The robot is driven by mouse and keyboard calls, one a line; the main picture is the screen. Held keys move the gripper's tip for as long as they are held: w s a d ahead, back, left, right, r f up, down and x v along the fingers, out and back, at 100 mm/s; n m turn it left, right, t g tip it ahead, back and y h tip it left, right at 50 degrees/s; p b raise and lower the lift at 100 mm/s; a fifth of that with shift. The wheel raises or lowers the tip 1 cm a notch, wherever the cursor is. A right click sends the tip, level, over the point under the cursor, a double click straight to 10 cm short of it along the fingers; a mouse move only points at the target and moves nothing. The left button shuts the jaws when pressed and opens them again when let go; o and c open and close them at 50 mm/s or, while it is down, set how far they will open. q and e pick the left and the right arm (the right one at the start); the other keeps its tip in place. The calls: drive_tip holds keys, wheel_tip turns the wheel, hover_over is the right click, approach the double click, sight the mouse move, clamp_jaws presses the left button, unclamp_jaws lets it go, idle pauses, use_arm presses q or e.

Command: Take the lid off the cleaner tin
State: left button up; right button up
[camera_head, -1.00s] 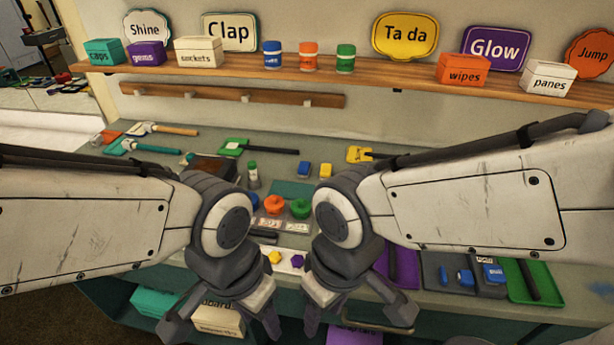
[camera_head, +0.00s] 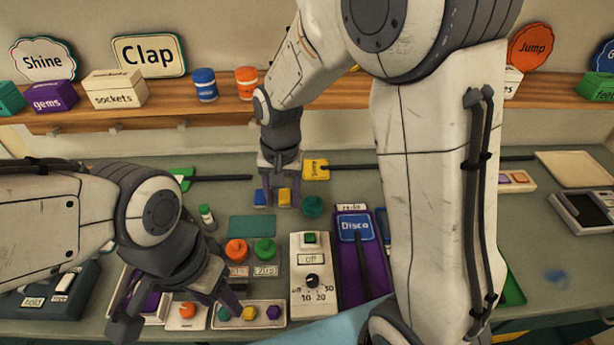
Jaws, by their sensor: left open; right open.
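No label in view reads cleaner, so I cannot tell for sure which thing is the cleaner tin. A small container with a green lid (camera_head: 206,215) stands upright left of the teal mat. My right gripper (camera_head: 281,196) is open and points down at the back of the bench, over a small blue piece (camera_head: 260,197) and a small yellow piece (camera_head: 285,198). I cannot tell whether it touches them. A round teal piece (camera_head: 313,207) sits just right of it.
A control box (camera_head: 311,275) with a dial stands mid-bench, beside a purple tray (camera_head: 350,285) holding a blue Disco card (camera_head: 356,229). Orange (camera_head: 236,250) and green (camera_head: 265,249) round pieces sit left of it. The teal mat (camera_head: 252,226) is bare. Blue (camera_head: 204,85) and orange (camera_head: 247,83) jars stand on the shelf.

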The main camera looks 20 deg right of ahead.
drive_tip(key=w+d+f+m+p, duration=0.35)
drive_tip(key=w+d+m, duration=0.4)
drive_tip(key=d, duration=0.25)
drive_tip(key=p, duration=0.1)
hover_over(313, 199)
drive_tip(key=f, duration=0.3)
drive_tip(key=shift+s+d+f, duration=0.25)
drive_tip(key=shift+d+f, duration=0.15)
drive_tip(key=shift+f+p, duration=0.35)
drive_tip(key=shift+f, duration=0.2)
drive_tip(key=shift+a+f+p, duration=0.15)
drive_tip(key=shift+f+p, duration=0.1)
drive_tip(key=shift+p, duration=0.05)
drive_tip(key=f, duration=0.1)
drive_tip(key=f+p, duration=0.2)
drive_tip(key=f, duration=0.1)
drive_tip(key=shift+w+a, duration=0.2)
drive_tip(key=shift+a, duration=0.05)
drive_tip(key=shift+f, duration=0.3)
use_arm(q)
wheel_tip(313, 199, up, 10)
drive_tip(key=shift+f, duration=0.2)
use_arm(e)
clamp_jaws()
